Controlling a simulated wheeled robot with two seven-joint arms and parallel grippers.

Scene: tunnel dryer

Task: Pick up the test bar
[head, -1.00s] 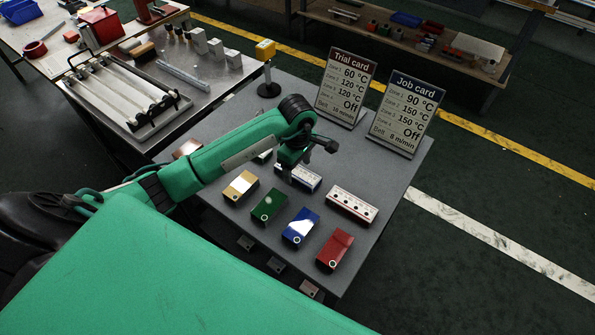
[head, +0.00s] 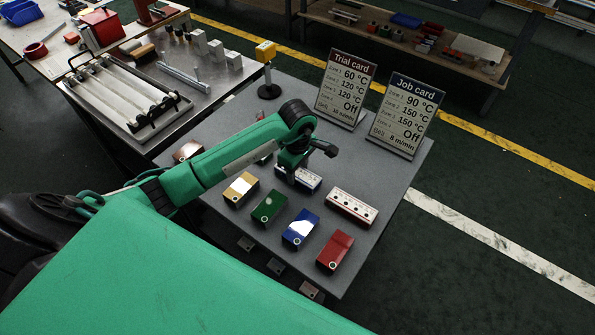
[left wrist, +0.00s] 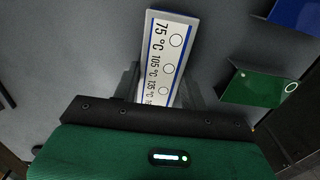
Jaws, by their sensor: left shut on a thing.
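A white bar with blue edges (head: 311,181) lies on the grey table. In the left wrist view the bar (left wrist: 172,45) shows printed temperatures, 75 °C and 105 °C among them, and round spots. My left gripper (head: 292,176) points down over the bar's left end and hides part of it in the head view. In the left wrist view its fingers (left wrist: 163,88) are on both sides of the bar, shut on it. A similar white bar with red edges (head: 352,205) lies to the right. My right gripper is not in view.
Gold (head: 241,188), green (head: 268,205), blue (head: 300,228) and red (head: 335,251) blocks stand in a row in front of the bars. The Trial card (head: 346,88) and Job card (head: 405,115) stand behind. The table's right side is clear.

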